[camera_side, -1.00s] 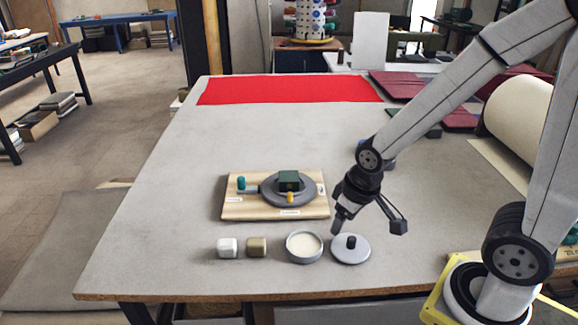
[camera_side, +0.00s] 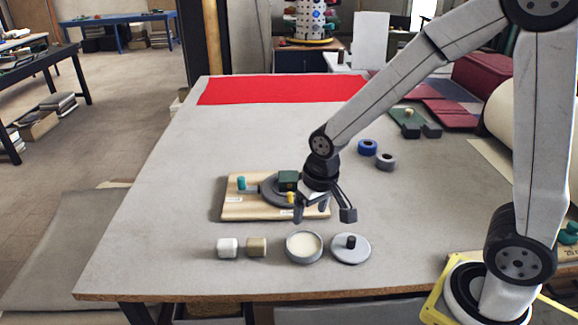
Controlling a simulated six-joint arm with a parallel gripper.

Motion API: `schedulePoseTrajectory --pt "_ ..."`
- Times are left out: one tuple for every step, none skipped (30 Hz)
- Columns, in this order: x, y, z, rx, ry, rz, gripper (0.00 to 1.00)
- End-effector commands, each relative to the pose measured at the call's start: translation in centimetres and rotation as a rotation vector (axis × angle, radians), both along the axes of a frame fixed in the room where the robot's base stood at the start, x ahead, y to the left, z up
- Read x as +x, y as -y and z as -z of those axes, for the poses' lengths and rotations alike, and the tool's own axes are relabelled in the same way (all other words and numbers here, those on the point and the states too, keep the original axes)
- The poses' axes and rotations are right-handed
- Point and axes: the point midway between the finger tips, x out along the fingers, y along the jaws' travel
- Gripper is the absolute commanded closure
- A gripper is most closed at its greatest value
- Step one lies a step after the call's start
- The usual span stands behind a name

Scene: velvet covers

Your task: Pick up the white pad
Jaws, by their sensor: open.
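The white pad (camera_side: 227,248) is a small rounded block at the front left of the grey table. A similar tan pad (camera_side: 256,247) sits just to its right. My gripper (camera_side: 323,218) is open and empty. It is above the table near the right edge of the wooden board, to the right of the white pad and farther back. It touches neither pad.
A round tin (camera_side: 304,247) with cream contents and a grey lid with a black knob (camera_side: 350,249) stand right of the pads. A wooden board (camera_side: 242,209) carries a round fixture behind them. Blue and grey rings (camera_side: 368,147) lie farther back. The table's left side is clear.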

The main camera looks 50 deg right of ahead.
Motion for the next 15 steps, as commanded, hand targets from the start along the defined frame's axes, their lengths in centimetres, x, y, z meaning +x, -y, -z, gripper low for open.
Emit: schedulePoseTrajectory --pt "1.3 -0.8 0.1 0.006 -0.011 0.030 0.18" --pt "1.9 -1.2 0.1 0.011 -0.020 0.052 0.18" --pt "2.8 -1.7 0.1 0.016 -0.029 0.081 0.18" --pt "3.4 -2.2 0.1 0.020 -0.035 0.104 0.18" --pt "4.1 -2.6 0.2 0.023 -0.043 0.125 0.18" --pt "4.9 -3.2 0.2 0.027 -0.052 0.154 0.18" --pt "5.5 -3.7 0.3 0.030 -0.060 0.177 0.18" --pt "6.1 -4.2 0.4 0.032 -0.067 0.199 0.18" --pt "6.8 -4.9 0.5 0.035 -0.077 0.229 0.18" --pt "7.4 -5.4 0.6 0.036 -0.084 0.251 0.18" --pt "7.9 -5.9 0.7 0.038 -0.091 0.273 0.18" --pt "8.6 -6.6 0.8 0.039 -0.100 0.302 0.18" --pt "9.1 -7.1 0.9 0.040 -0.106 0.325 0.18" --pt "9.6 -7.7 1.0 0.041 -0.113 0.347 0.18" --pt "10.2 -8.4 1.2 0.041 -0.121 0.377 0.18"
